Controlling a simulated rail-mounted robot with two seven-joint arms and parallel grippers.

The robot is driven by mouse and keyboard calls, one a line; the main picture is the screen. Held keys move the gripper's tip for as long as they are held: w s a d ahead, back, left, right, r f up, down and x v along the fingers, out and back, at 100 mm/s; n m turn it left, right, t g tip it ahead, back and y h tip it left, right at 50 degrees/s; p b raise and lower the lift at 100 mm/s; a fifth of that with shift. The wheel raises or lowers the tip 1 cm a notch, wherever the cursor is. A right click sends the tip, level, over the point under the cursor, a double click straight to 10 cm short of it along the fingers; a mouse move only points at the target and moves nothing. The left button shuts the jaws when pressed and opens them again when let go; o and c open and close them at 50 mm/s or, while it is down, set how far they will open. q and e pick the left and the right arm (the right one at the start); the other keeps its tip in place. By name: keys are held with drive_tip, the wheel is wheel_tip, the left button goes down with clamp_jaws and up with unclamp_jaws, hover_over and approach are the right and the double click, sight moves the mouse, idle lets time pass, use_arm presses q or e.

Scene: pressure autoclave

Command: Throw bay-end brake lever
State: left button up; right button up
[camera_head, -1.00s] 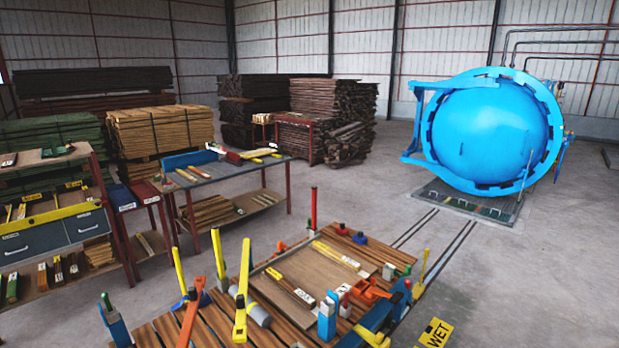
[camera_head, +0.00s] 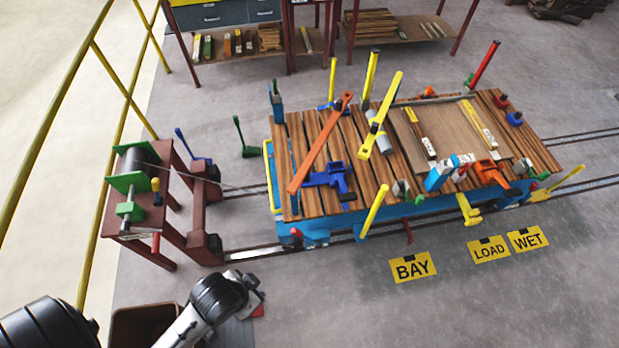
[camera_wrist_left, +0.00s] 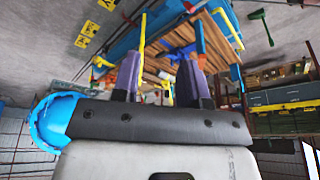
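The loaded cart (camera_head: 345,212) stands on the rails with wooden slats on top. At its near side, by the BAY sign, a yellow lever (camera_head: 375,211) leans up to the right; another yellow lever (camera_head: 566,180) slants at the right end. A green lever (camera_head: 240,131) stands on the floor beyond the left end. I cannot tell which is the bay-end brake lever. In the left wrist view, my left gripper (camera_wrist_left: 160,72) has its purple fingers apart and empty, with the cart (camera_wrist_left: 160,60) beyond. In the head view the fingers are hidden. My right gripper is not in view.
A red-brown winch stand (camera_head: 165,200) with a green drum stands left of the cart. A yellow railing (camera_head: 125,90) runs behind it. A brown bin (camera_head: 140,325) is at the bottom.

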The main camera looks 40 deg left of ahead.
use_arm(q)
drive_tip(key=o, duration=0.3)
drive_tip(key=w+f+t+b, duration=0.1)
drive_tip(key=w+f+b, duration=0.2)
drive_tip(key=f+b, duration=0.6)
drive_tip(key=w+d+f+t+b, duration=0.1)
drive_tip(key=w+f+b, duration=0.3)
drive_tip(key=f+b, duration=0.4)
drive_tip(key=b, duration=0.3)
drive_tip(key=shift+w+d+f+b, duration=0.15)
drive_tip(key=shift+w+f+b, duration=0.15)
drive_tip(key=shift+f, duration=0.05)
drive_tip(key=m+t+y+b, duration=0.7)
drive_tip(key=m+y+b, duration=0.6)
drive_tip(key=m+b, duration=1.1)
approach(296, 235)
drive_tip(key=w+a+n+b, duration=0.2)
drive_tip(key=w+a+b, duration=0.1)
drive_tip(key=w+a, duration=0.1)
drive_tip(key=w+a+n+b, duration=0.2)
drive_tip(key=w+a+b, duration=0.1)
drive_tip(key=w+a, duration=0.1)
drive_tip(key=shift+a+b, duration=0.1)
drive_tip(key=shift+b, duration=0.25)
